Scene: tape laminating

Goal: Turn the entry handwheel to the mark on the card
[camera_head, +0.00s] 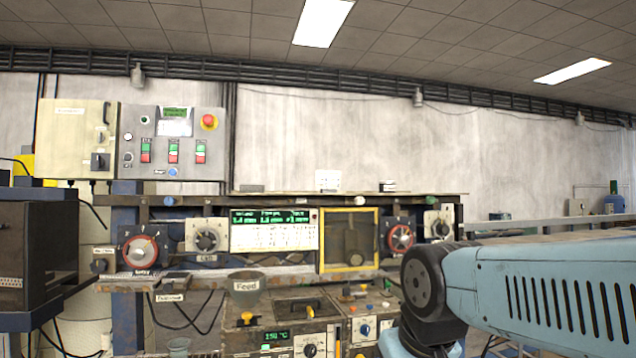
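Two red-ringed dials or handwheels show on the machine's front rail. One handwheel (141,250) has a pale hub and is at the left on a dark plate with a label too small to read. The other handwheel (400,237) is at the right, beside a yellow-framed window. I cannot tell which is the entry one, nor read a mark on either. A white card (328,180) stands on top of the shelf, its text unreadable. White printed panels also sit under the green display (268,217). My gripper is out of view; only my blue arm shows at the lower right.
Black knobs on pale plates (206,236) (439,225) sit beside the handwheels. A grey "Feed" funnel (246,287) and control boxes showing 150 °C (275,337) stand in front, below the rail. A control panel with a red stop button (209,121) hangs above left.

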